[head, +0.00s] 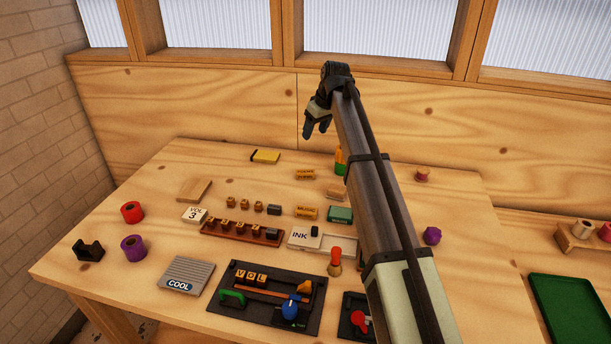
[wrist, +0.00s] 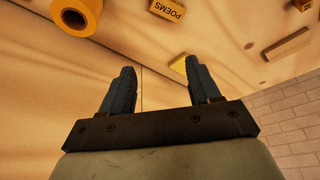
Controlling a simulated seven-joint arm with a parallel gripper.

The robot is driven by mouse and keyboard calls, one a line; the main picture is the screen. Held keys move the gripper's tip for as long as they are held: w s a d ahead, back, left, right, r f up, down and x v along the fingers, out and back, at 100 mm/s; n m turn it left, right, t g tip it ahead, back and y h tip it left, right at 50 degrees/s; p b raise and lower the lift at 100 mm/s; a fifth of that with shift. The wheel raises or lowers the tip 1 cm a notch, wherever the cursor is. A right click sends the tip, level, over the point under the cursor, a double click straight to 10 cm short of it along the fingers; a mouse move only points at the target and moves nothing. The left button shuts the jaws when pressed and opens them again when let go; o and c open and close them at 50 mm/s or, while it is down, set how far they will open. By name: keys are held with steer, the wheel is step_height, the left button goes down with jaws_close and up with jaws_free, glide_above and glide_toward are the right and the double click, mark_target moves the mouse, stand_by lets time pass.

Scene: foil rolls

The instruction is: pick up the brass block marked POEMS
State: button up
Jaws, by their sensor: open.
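The brass block marked POEMS (wrist: 167,10) is at the top edge of the wrist view, its lettering upside down and part of it cut off. In the head view, a small brass block (head: 305,174) in the upper middle of the table appears to be the same one, though its lettering is too small to read surely. My gripper (head: 316,128) is raised above the far side of the table, apart from the block. In the wrist view the two fingers (wrist: 159,65) are spread with nothing held between them.
A yellow roll (wrist: 75,16) lies beside the POEMS block. My arm hides part of the table's right half.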

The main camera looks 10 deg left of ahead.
steer(key=a, duration=0.4)
steer(key=m+g+h, duration=0.3)
steer(key=m, duration=2.3)
glide_above(305, 171)
steer(key=d, duration=0.1)
steer(key=f, duration=1)
steer(key=shift+s+f, duration=0.15)
steer(key=shift+s, duration=0.15)
steer(key=shift+w+a+f, duration=0.1)
steer(key=shift+a+f, duration=0.1)
steer(key=shift+f, duration=1.15)
steer(key=shift+w+a+f, duration=0.1)
steer(key=shift+a+f, duration=0.1)
steer(key=shift+f, duration=1.1)
steer(key=shift+c, duration=0.2)
jaws_close()
